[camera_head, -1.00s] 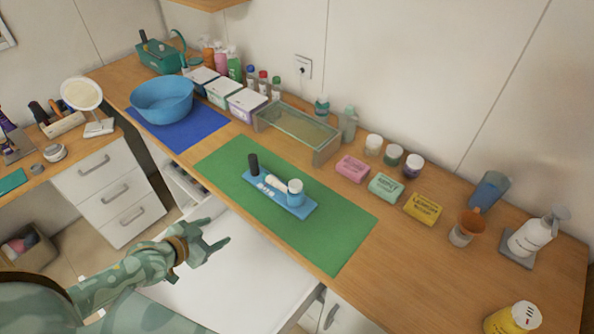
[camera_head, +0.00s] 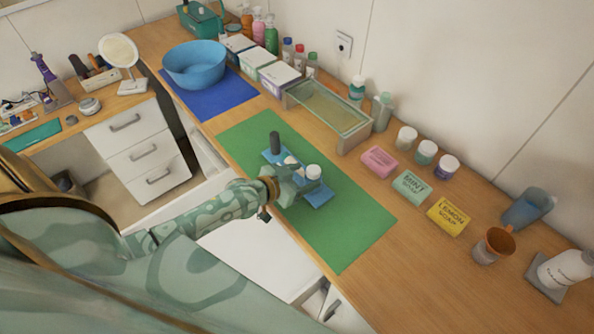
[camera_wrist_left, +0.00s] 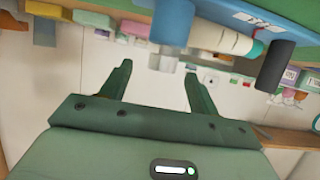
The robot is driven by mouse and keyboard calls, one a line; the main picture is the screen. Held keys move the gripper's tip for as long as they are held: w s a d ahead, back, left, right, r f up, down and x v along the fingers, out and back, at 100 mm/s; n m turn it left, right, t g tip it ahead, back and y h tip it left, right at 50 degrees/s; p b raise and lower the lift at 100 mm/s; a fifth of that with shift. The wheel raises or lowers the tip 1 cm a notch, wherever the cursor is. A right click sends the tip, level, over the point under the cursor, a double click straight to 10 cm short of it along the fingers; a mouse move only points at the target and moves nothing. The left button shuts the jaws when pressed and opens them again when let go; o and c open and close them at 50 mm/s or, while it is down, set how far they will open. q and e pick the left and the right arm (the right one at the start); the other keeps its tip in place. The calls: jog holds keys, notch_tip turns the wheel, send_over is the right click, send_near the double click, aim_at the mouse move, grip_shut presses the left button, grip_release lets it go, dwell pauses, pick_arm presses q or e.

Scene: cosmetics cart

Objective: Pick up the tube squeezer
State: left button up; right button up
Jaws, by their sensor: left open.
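A blue tray-like piece (camera_head: 322,199) lies on the green mat (camera_head: 345,240). It bears a dark upright cylinder (camera_head: 275,142), a pale tube lying flat and a white-topped round piece (camera_head: 313,172). I cannot tell for sure which part is the tube squeezer. My left gripper (camera_head: 301,184) is open over the near side of the blue piece and hides part of it. In the left wrist view, the open left gripper (camera_wrist_left: 157,75) faces a blue round piece (camera_wrist_left: 174,22), with the pale tube (camera_wrist_left: 222,38) and dark cylinder (camera_wrist_left: 276,64) to the right. My right gripper is not in view.
A blue bowl (camera_head: 195,65) sits on a blue mat at the left. The mat's near right part is clear.

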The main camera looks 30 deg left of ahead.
aim_at(311, 171)
pick_arm(q)
jog(key=b+x, duration=0.1)
jog(key=x, duration=0.4)
jog(key=shift+w+a+r, duration=0.1)
jog(key=shift+a+r, duration=0.05)
jog(key=shift+c, duration=0.9)
grip_shut()
jog(key=shift+r, duration=0.15)
